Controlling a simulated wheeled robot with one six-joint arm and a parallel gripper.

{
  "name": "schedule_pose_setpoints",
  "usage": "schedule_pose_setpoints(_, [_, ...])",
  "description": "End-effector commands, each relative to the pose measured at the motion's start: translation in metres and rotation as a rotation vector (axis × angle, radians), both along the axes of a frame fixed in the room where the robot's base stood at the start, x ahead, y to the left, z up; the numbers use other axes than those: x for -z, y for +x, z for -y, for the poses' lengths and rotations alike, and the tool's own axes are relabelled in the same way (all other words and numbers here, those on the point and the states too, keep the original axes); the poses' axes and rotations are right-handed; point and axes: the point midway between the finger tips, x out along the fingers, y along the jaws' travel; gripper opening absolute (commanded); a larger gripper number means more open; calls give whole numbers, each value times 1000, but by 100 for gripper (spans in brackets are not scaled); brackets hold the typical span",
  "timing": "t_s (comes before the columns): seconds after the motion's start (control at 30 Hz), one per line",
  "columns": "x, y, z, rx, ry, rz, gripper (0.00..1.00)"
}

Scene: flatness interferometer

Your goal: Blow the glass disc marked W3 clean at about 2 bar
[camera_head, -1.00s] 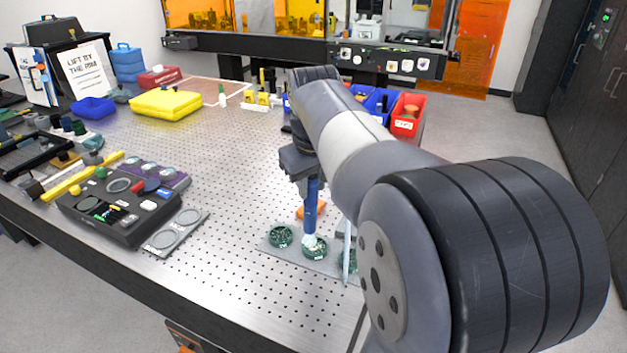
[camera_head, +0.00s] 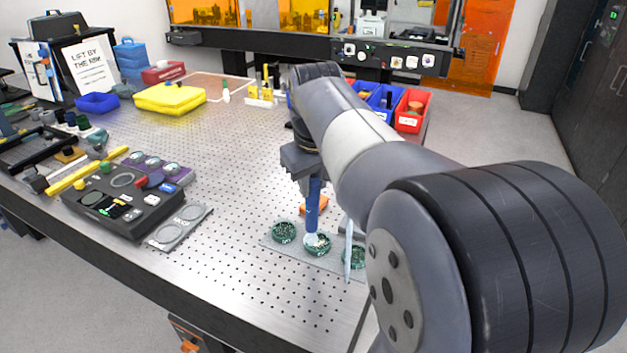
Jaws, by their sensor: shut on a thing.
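My gripper (camera_head: 305,168) points down at the middle of the table's near side and is shut on a blue tool with a pale tip (camera_head: 313,205). The tool hangs nearly upright. Its pale tip is at the middle dark-green round piece (camera_head: 318,247), and I cannot tell if it touches. A second round piece (camera_head: 284,231) is to its left and a third (camera_head: 353,257) to its right, all on a flat grey plate (camera_head: 300,249). Their small markings are too small to read, so I cannot tell which is W3. No pressure reading is legible.
A pale upright rod (camera_head: 348,250) stands by the right piece. An orange object (camera_head: 315,206) lies behind the tool. A dark control box (camera_head: 125,205) and a grey plate with two rings (camera_head: 180,227) are at left. Bins (camera_head: 411,112) are behind my arm. The perforated tabletop (camera_head: 225,150) between is clear.

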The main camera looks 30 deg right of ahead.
Motion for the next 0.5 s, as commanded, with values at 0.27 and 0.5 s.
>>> schedule_pose_setpoints(0.27, [0,-4,4,1,0,1,4])
schedule_pose_setpoints(0.5, [0,-10,8,1,0,1,4])
